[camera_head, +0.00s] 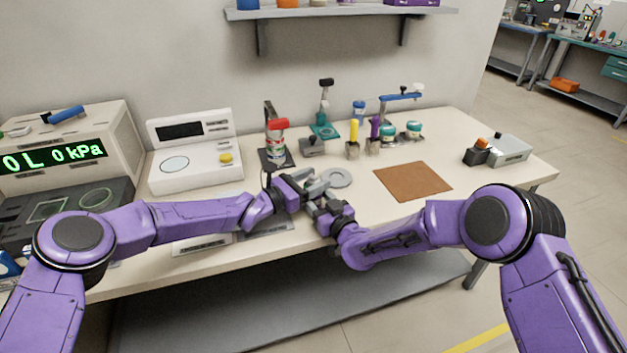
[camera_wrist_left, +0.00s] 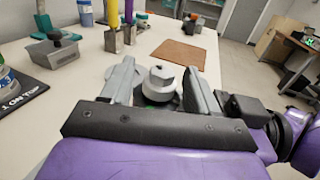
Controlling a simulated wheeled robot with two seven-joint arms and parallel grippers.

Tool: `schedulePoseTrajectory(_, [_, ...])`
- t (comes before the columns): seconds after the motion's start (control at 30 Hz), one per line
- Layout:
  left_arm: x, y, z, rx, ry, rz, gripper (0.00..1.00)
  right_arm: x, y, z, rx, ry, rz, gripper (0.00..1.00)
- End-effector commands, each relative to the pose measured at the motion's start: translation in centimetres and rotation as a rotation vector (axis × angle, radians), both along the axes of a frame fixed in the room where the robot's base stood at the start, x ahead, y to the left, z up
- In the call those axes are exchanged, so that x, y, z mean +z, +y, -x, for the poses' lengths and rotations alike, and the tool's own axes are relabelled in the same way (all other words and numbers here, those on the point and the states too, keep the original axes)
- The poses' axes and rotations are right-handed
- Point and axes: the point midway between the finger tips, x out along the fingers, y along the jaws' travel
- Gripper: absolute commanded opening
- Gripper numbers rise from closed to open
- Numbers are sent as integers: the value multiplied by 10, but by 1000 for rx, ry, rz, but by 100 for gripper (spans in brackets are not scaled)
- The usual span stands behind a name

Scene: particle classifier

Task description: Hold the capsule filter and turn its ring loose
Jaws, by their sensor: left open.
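A light grey rounded part with a knob on top, likely the capsule filter (camera_wrist_left: 160,80), stands between the fingers of my left gripper (camera_wrist_left: 156,88) in the left wrist view. A bit of green shows below it. The fingers are open on either side of it; I cannot tell whether they touch it. In the head view my left gripper (camera_head: 306,184) reaches in at the front middle of the table. My right gripper (camera_head: 322,204) is close beside it, at the table's front edge. The arms hide the filter and its ring there, and the right fingertips are unclear.
A grey round dish (camera_head: 338,178) lies just behind the grippers. A brown mat (camera_head: 413,181) lies to the right. A red-topped container (camera_head: 277,140), grey block (camera_head: 312,146) and yellow-handled tool (camera_head: 353,138) stand behind. A white instrument (camera_head: 196,165) stands left.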

Motion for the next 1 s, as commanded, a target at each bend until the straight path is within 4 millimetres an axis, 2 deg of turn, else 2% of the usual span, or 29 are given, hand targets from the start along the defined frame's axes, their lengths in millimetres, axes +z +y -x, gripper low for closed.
schedulePoseTrajectory(0.27, [0,-2,-2,1,1,1,60,0,0,0,-1,1,1,0])
schedulePoseTrajectory(0.4, [0,-2,-2,1,0,0,15,0,0,0,-1,1,1,0])
schedulePoseTrajectory(0.43, [0,-2,-2,1,0,0,10,0,0,0,-1,1,1,0])
schedulePoseTrajectory(0.63, [1,-2,-2,20,-3,7,10,0,0,0,-1,1,1,0])
schedulePoseTrajectory(1.0, [2,-2,-1,199,-5,18,9,0,0,0,1,1,0,0])
